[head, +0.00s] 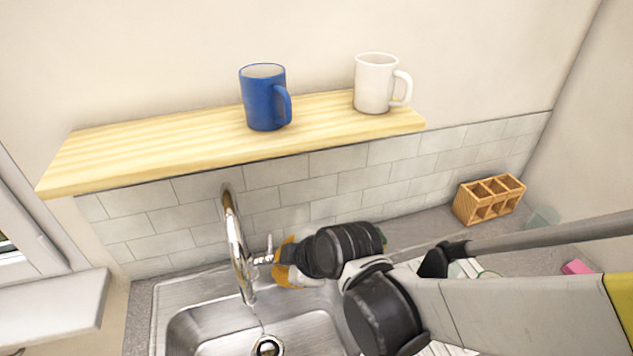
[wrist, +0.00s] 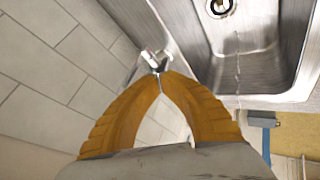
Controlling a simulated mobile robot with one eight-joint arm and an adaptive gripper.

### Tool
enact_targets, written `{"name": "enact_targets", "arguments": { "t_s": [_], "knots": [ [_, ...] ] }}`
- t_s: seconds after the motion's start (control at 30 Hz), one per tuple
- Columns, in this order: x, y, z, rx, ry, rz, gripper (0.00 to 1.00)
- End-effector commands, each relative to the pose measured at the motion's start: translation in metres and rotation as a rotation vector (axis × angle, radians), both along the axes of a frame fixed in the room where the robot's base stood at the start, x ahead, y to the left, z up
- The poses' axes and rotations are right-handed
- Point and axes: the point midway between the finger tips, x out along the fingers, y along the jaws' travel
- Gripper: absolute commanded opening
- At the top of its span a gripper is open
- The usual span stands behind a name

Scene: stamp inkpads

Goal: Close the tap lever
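The chrome tap (head: 237,250) stands at the back of the steel sink (head: 190,330), with its lever (head: 266,256) on its right side. A thin stream of water shows below the spout in the head view and over the basin in the wrist view. My gripper (head: 279,258) is just right of the lever. In the wrist view, the orange fingertips (wrist: 161,74) meet, and the lever (wrist: 153,59) shows right at their tips. The fingers look shut with nothing clearly between them. I cannot tell whether they touch the lever.
A wooden shelf (head: 180,145) above the tap holds a blue mug (head: 262,98) and a white mug (head: 373,85). A wooden holder (head: 488,200) stands on the counter at right. The tiled wall (head: 290,182) is close behind the tap. The visible part of the basin is clear.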

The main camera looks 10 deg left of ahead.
Motion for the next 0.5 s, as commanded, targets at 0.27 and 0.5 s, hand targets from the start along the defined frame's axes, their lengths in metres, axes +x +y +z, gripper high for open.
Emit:
{"name": "enact_targets", "arguments": {
  "t_s": [0.27, 0.5],
  "knots": [
    [0.028, 0.025, -0.032, 0.0, 0.001, -0.003, 0.0],
    [0.05, 0.032, -0.027, 0.0, 0.0, -0.002, 0.0]
  ]
}}
